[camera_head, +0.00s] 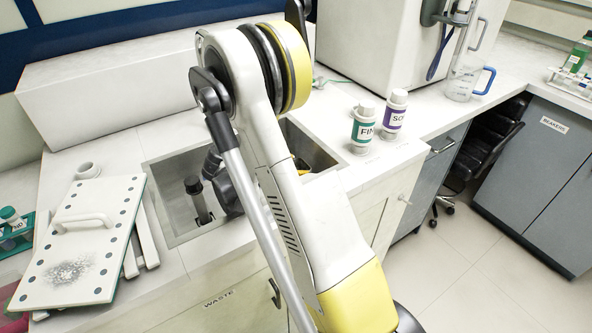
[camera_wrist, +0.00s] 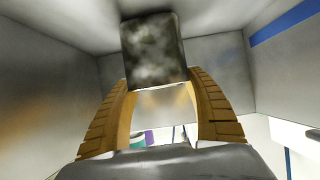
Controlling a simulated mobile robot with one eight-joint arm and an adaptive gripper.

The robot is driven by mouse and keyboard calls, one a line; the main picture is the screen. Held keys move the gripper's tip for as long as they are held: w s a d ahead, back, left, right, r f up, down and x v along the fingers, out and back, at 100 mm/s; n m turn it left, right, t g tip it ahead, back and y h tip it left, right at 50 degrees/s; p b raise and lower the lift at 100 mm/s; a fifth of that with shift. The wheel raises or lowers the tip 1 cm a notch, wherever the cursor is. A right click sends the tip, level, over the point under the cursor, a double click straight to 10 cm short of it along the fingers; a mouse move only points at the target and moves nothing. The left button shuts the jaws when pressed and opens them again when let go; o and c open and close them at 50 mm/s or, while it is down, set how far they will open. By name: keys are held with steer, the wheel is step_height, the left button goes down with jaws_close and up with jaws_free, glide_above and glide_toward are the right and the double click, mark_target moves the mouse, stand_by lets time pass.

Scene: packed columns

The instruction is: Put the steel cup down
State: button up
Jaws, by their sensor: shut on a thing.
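The steel cup (camera_wrist: 153,50) is a grey, mottled block-like shape at the top middle of the wrist view. My gripper (camera_wrist: 155,84) has its two tan, ribbed fingers on either side of the cup's lower end and is shut on it. Grey walls surround the cup in that view, with a gap between them and the cup. In the head view my arm reaches down over the sink (camera_head: 168,200). My arm hides much of the sink there, and I cannot clearly make out the cup or the fingertips. Whether the cup touches a surface cannot be told.
A teal-labelled bottle (camera_head: 363,130) and a purple-labelled bottle (camera_head: 393,112) stand on the counter right of my arm. A white panel with a handle (camera_head: 85,240) lies left of the sink. A clear jug (camera_head: 463,82) stands at the back right.

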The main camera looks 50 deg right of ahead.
steer(key=o, duration=1.3)
steer(key=a+r+n+t+y+p, duration=0.4)
steer(key=a+r+n, duration=0.5)
steer(key=a+r, duration=0.45)
steer(key=s+a+r+n+t+y, duration=0.1)
steer(key=s+a+n+t+y, duration=0.1)
steer(key=a, duration=0.4)
steer(key=s+a+r+n+t+y, duration=0.1)
steer(key=s+a+n+t+y, duration=0.1)
steer(key=s+a+n, duration=0.3)
steer(key=s+a+r+n+t+y+b, duration=0.1)
steer(key=s+a+n+t+y, duration=0.1)
steer(key=a, duration=0.5)
steer(key=shift+s+a+r+n+y, duration=0.1)
steer(key=shift+s+n+y, duration=0.35)
steer(key=shift+n, duration=0.2)
steer(key=shift+s+a+r+n+y, duration=0.1)
steer(key=shift+s+n+y, duration=0.2)
steer(key=shift+n+y, duration=0.25)
steer(key=shift+f, duration=0.1)
